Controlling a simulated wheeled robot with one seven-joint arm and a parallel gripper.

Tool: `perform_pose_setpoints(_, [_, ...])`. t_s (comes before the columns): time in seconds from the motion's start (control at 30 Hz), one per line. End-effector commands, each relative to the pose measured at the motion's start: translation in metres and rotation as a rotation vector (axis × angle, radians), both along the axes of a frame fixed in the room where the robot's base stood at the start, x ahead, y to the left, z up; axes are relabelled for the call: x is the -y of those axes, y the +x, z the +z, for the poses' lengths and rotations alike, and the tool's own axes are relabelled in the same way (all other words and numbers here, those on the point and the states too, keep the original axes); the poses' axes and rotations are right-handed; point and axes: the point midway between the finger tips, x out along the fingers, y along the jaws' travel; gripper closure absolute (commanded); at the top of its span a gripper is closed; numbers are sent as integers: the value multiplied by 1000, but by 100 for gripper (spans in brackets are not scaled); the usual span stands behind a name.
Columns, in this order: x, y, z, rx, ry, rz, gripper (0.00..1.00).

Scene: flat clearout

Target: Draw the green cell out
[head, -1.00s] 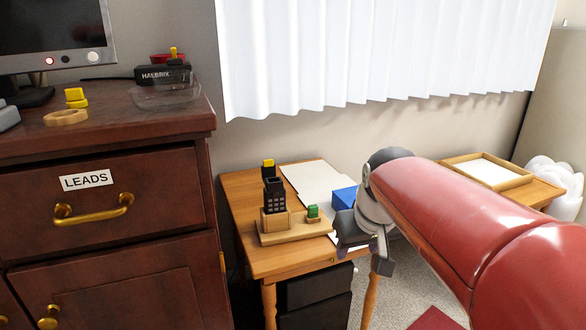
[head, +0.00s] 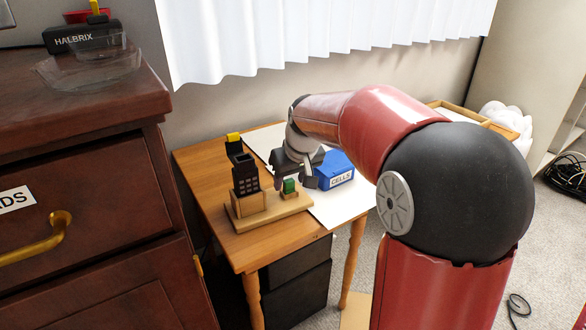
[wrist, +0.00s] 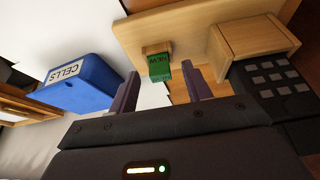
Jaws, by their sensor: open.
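The green cell (head: 289,186) sits upright in a small wooden holder (head: 291,195) on a wooden stand (head: 272,213). In the wrist view the cell (wrist: 160,67) shows lettering that looks like "NEW". My gripper (head: 294,185) is open, its fingers close to the cell in the head view. In the wrist view the cell shows just beyond and between the two fingertips (wrist: 160,78), nearer the left one. I cannot tell whether a finger touches it. A black handset with keys (head: 246,175) stands in a wooden block on the same stand.
A blue box labelled CELLS (head: 336,171) stands on white paper (head: 338,204) right of my gripper. A black object with a yellow top (head: 233,143) stands behind the handset. A dark drawer cabinet (head: 84,170) is at the left.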

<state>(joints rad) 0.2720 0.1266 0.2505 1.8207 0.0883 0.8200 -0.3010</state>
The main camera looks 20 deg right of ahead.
Motion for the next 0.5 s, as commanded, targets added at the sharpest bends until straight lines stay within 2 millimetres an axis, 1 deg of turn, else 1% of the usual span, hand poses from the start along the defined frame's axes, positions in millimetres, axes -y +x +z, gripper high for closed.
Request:
perform_pose_setpoints(0.03, [-1,2,-5,-1,1,0,51])
perform_pose_setpoints(0.13, [-1,4,-10,0,0,0,51])
perform_pose_setpoints(0.43, [-1,5,-12,1,0,0,51])
perform_pose_setpoints(0.5, [-1,5,-12,1,0,0,60])
